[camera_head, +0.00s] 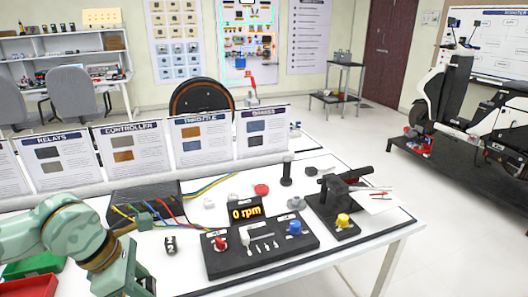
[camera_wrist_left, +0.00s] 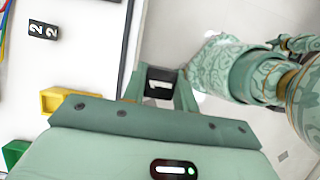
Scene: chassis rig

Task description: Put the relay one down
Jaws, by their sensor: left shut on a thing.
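My left gripper (camera_wrist_left: 160,92) is shut on relay one (camera_wrist_left: 159,84), a small black block with a white "1", seen between the fingers in the left wrist view. There, the relay shows just past the table's dark edge strip, with pale floor behind it. In the head view my left arm (camera_head: 105,250) reaches in at the lower left; its fingertips and the held relay are not visible there. Relay two (camera_head: 170,244), black with a white "2", stands on the white table; it also shows in the left wrist view (camera_wrist_left: 44,30). My right gripper is not in view.
A black control panel (camera_head: 260,247) with knobs stands right of relay two. Coloured wires run from a dark box (camera_head: 143,200) behind. A yellow bin (camera_wrist_left: 65,100), a green bin (camera_head: 20,267) and a red bin (camera_head: 30,287) are nearby. Bare white table surrounds relay two.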

